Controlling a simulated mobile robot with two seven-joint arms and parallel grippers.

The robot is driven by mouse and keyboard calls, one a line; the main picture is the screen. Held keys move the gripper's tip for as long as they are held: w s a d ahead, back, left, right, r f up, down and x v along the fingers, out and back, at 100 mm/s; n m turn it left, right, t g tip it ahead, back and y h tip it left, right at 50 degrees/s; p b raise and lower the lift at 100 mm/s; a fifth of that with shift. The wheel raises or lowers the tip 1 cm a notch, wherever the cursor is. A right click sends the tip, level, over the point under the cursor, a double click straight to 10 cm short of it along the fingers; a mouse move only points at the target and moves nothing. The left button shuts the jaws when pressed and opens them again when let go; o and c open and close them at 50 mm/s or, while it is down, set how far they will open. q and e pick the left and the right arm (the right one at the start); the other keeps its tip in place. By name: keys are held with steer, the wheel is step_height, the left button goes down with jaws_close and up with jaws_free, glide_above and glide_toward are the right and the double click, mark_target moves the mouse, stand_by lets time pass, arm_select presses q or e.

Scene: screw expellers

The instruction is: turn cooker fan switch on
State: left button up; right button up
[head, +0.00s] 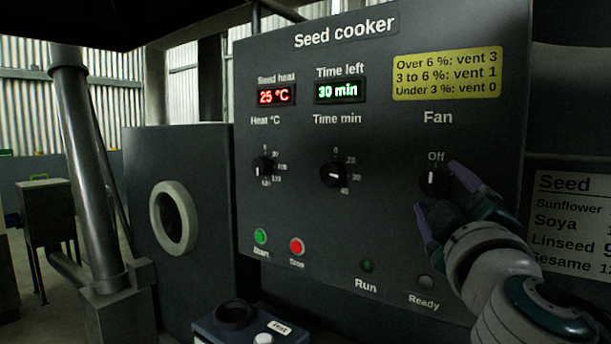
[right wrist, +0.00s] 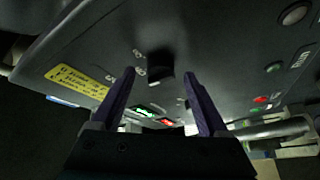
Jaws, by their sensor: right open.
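The fan switch (head: 433,182) is a black knob under the "Fan" and "Off" labels on the right of the seed cooker panel (head: 400,255). Its white mark points up toward "Off". My right gripper (head: 436,186) is open, with one purple finger at the knob's upper right and the other at its lower left. In the right wrist view the knob (right wrist: 160,76) lies between the open fingertips (right wrist: 159,72), with a gap on both sides. I cannot tell how deep the fingers reach around it. My left gripper is not in view.
The panel also has a heat knob (head: 262,168), a time knob (head: 333,174), a green start button (head: 261,236), a red button (head: 297,246), and Run (head: 367,266) and Ready (head: 425,282) lamps. A seed sign (head: 572,225) is at right. A small box (head: 245,322) stands below.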

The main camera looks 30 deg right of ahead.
steer(key=shift+x, duration=0.75)
jaws_close()
